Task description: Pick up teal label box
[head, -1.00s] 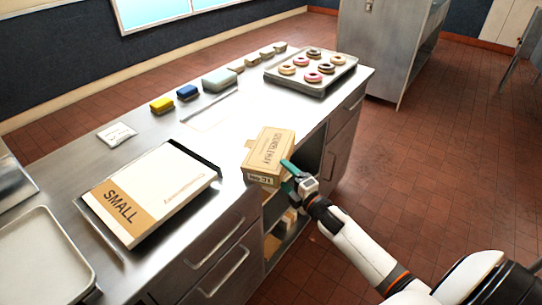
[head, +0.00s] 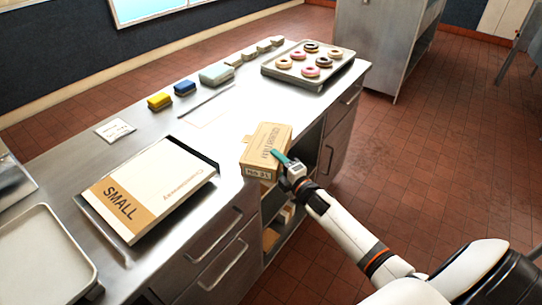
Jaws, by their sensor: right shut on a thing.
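A tan cardboard box (head: 266,143) with dark print on top and a pale end label, which seems to read "No 21", is at the right front edge of the steel counter. My right gripper (head: 281,158) is shut on its near right corner. A teal strip at the gripper lies across the top of the box; I cannot tell whether it is a finger or part of the box. The other finger is hidden. I cannot tell whether the box touches the counter. My left gripper is not in view.
A large box marked SMALL (head: 150,190) lies on a dark tray to the left. A donut tray (head: 318,81) stands at the back right. Yellow (head: 160,101) and blue (head: 185,88) blocks line the rear edge. Open shelves (head: 276,222) sit below the box.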

